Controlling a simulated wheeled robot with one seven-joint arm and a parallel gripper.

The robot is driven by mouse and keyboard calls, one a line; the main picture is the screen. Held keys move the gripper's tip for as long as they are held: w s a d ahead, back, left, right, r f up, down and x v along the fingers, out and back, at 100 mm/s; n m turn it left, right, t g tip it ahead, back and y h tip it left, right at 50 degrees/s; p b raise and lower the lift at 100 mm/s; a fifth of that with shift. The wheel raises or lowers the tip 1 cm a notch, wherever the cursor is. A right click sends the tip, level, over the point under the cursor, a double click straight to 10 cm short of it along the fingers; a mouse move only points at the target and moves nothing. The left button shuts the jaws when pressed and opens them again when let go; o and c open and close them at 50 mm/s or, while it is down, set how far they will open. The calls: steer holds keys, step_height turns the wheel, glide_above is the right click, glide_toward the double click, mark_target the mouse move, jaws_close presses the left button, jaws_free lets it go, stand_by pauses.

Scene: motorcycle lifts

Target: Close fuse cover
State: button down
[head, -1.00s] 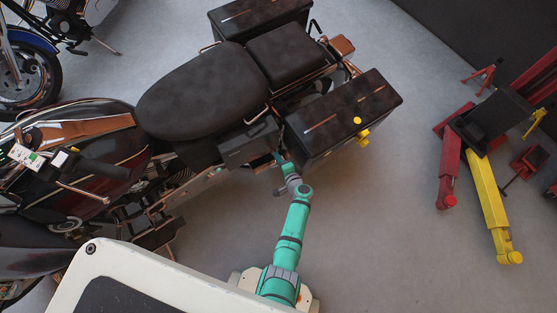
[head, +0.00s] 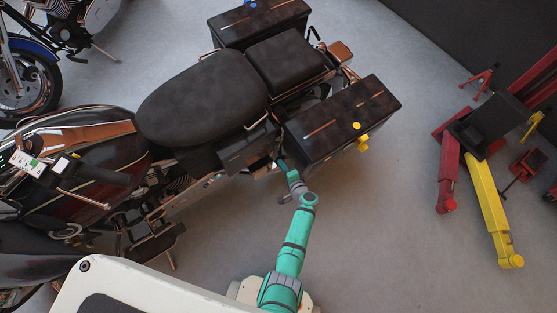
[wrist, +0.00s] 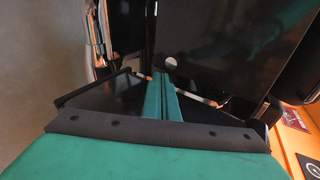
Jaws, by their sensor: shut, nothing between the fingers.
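A dark box-shaped housing (head: 246,148) sits on the motorcycle's side below the seat. It appears to be the fuse box with its cover, but its lid position is too small and dark to tell. My gripper (head: 280,162) is just right of it, in the gap beside the black side case. In the wrist view, my gripper's teal fingers (wrist: 160,78) are together with nothing between them. They point at a glossy black surface (wrist: 225,45) with a small round light spot. Dark angled panels lie on both sides of the fingers; I cannot tell whether they touch.
The black side case (head: 340,115) with yellow knobs (head: 363,142) is close on the right of my gripper. The long black seat (head: 200,95) is above. A chrome tube (wrist: 97,30) stands left in the wrist view. A red and yellow lift (head: 487,200) stands far right; floor between is clear.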

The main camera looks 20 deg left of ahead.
steer(key=s+d+r+n+h, duration=0.3)
steer(key=s+d, duration=0.4)
steer(key=s, duration=0.6)
steer(key=s+d+r+n+h, duration=0.1)
steer(key=s+d+r+h, duration=0.3)
steer(key=s+d, duration=0.7)
steer(key=s+a+r+n+t, duration=0.1)
steer(key=s+r, duration=0.3)
steer(key=r, duration=0.6)
steer(key=s+a+r+n+t+h, duration=0.1)
steer(key=s+a+r+n+t, duration=0.1)
steer(key=r, duration=0.9)
steer(key=s+a+r+n+t, duration=0.1)
steer(key=s+r+n+t, duration=0.1)
steer(key=s+r, duration=0.5)
step_height(320, 180, up, 4)
steer(key=shift+a+f+n+t+h, duration=0.1)
steer(key=shift+a+n+t+h, duration=0.2)
steer(key=shift+a+t, duration=0.1)
